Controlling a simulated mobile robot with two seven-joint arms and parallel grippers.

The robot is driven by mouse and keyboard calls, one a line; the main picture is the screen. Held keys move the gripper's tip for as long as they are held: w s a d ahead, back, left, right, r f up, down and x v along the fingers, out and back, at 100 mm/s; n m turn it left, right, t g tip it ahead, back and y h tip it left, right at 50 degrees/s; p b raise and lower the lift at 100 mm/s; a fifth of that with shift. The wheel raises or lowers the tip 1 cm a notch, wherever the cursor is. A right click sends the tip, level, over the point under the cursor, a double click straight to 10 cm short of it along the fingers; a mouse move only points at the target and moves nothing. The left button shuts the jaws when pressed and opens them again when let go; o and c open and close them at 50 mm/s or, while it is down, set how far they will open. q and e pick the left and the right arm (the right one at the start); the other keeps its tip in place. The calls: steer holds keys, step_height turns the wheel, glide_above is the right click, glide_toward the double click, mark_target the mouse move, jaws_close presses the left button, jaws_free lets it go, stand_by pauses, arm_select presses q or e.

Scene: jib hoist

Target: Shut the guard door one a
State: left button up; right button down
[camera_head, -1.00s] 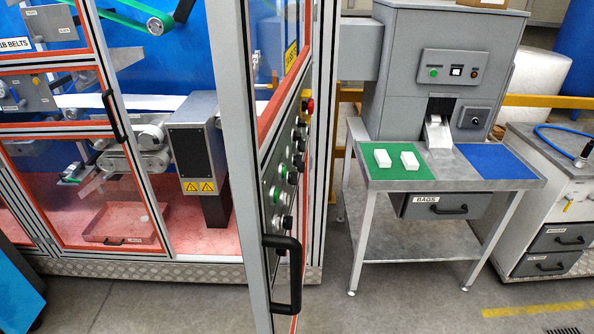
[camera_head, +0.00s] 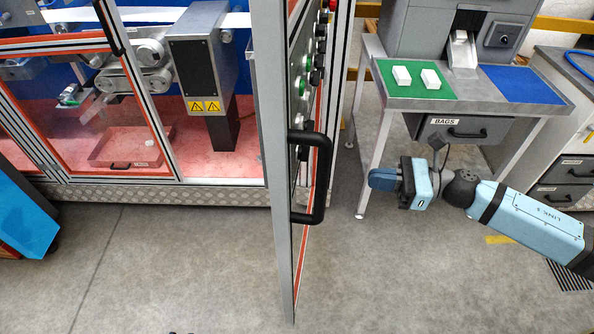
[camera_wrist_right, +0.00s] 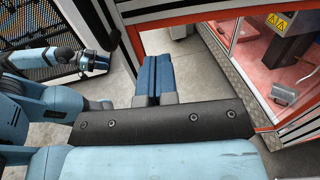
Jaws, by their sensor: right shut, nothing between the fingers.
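The guard door (camera_head: 276,160) stands open, swung out from the machine and seen nearly edge-on in the head view. Its black handle (camera_head: 321,180) is on the side facing right. I cannot read a label on it. My right gripper (camera_head: 374,180) is shut and empty, to the right of the handle and apart from it. In the right wrist view its blue fingers (camera_wrist_right: 153,78) are together, in front of an orange-edged frame (camera_wrist_right: 190,9). Part of my left arm shows there, with its gripper (camera_wrist_right: 98,62) too small to judge.
The machine's open bay, with a grey unit (camera_head: 205,65) bearing yellow warning labels, lies left of the door. A steel table (camera_head: 420,103) with green and blue mats stands at right. The floor (camera_head: 190,260) in front of the machine is clear.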

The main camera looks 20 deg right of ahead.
mark_target(298, 170)
steer(key=p+x, duration=0.5)
steer(key=x, duration=0.7)
steer(key=shift+w+a+r, duration=0.15)
steer(key=shift+w+a, duration=0.05)
steer(key=shift+a, duration=0.15)
steer(key=shift+w+a, duration=0.15)
steer(key=shift+a, duration=0.25)
steer(key=shift+a, duration=0.15)
